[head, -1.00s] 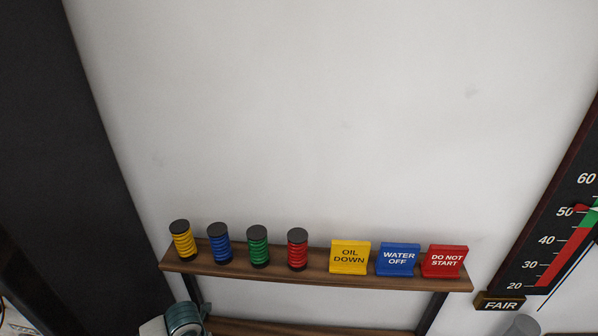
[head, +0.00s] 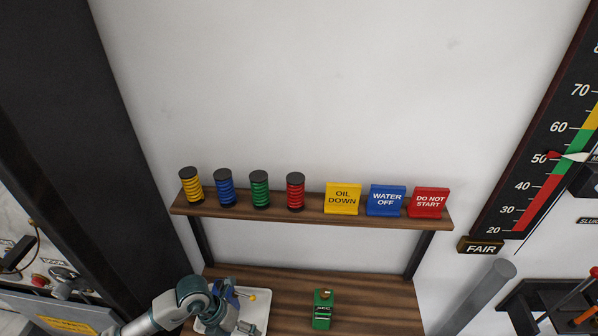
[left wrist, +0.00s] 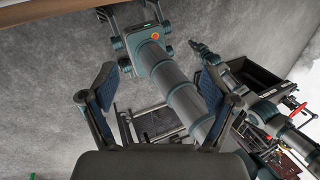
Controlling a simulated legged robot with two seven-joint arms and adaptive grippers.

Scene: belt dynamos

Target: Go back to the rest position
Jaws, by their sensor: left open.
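My left arm (head: 185,298) reaches in from the lower left of the head view, low by the lower shelf; its gripper cannot be clearly made out there. In the left wrist view my left gripper (left wrist: 168,88) is open, its two blue-padded fingers apart with nothing held between them. My own grey and teal body links show behind the fingers. In the wrist view another arm of mine reaches in from the right, and its end (left wrist: 205,52) is too small to read. A blue device (head: 228,290) with a yellow knob is on a white tray (head: 262,318), partly hidden by my arm.
An upper shelf (head: 310,222) holds several coloured coils (head: 260,190) and three signs (head: 386,200). A green device (head: 323,310) stands on the lower wooden surface (head: 375,300). A dark post (head: 110,170) stands left. A grey cylinder (head: 480,295) and a gauge board (head: 540,160) are right.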

